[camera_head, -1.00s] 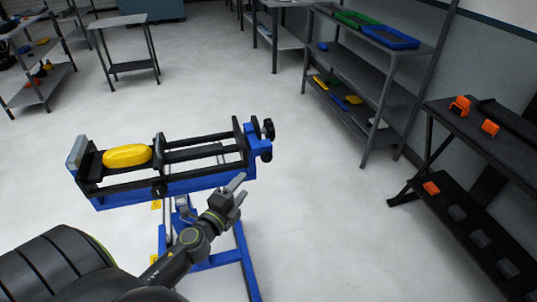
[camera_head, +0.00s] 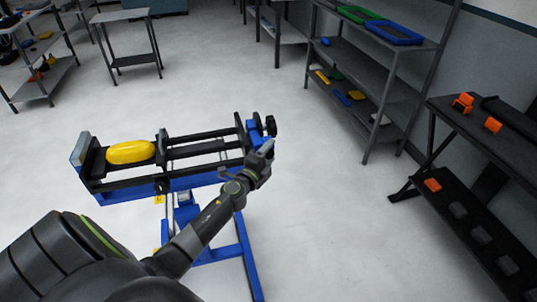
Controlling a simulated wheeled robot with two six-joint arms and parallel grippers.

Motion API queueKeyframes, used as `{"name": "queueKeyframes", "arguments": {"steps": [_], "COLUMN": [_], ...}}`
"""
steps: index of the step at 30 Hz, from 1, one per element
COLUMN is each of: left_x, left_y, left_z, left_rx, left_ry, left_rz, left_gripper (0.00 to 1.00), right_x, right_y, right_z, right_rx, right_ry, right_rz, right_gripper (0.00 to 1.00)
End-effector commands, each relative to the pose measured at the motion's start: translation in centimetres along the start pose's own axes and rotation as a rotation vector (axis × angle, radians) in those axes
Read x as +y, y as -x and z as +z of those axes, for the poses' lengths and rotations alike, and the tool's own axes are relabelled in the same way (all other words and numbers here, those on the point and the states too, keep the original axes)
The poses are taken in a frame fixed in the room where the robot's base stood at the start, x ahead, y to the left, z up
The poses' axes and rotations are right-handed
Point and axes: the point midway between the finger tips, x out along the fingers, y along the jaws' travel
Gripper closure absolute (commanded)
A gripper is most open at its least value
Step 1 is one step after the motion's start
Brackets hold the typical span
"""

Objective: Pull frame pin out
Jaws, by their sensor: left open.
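The blue and black frame stand (camera_head: 150,190) stands on the floor at centre left, with a yellow oval piece (camera_head: 130,152) on its left part. Black knobs (camera_head: 270,126) stick out at its right end, and one of these may be the frame pin; I cannot tell which. My left gripper (camera_head: 266,150) is open at the right end of the frame, just below the knobs. It partly hides the blue end bracket (camera_head: 252,133). Whether its fingers touch the frame is unclear. My right gripper is not in view.
A dark table (camera_head: 478,130) with orange clamps (camera_head: 463,103) stands at the right. A grey shelf (camera_head: 375,85) with blue and green trays stands behind, and a small grey table (camera_head: 136,60) at the back left. The floor between is clear.

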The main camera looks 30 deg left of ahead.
Motion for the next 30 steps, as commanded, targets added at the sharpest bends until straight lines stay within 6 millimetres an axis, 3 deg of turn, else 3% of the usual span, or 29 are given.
{"name": "queueKeyframes", "arguments": {"steps": [7,20,25,30], "left_x": [0.0,0.0,0.0,-0.1], "left_y": [-0.1,0.0,0.2,1.8], "left_z": [0.0,0.0,-0.2,-1.8], "left_rx": [0.000,0.000,0.001,0.001], "left_ry": [0.000,0.000,0.001,0.004], "left_rz": [0.000,0.000,0.001,0.002], "left_gripper": [0.45,1.00,1.00,1.00], "right_x": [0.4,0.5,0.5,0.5], "right_y": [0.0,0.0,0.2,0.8], "right_z": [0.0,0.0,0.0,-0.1], "right_rx": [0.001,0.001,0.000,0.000], "right_ry": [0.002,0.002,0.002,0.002], "right_rz": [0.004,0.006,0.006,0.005], "right_gripper": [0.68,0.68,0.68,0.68]}}
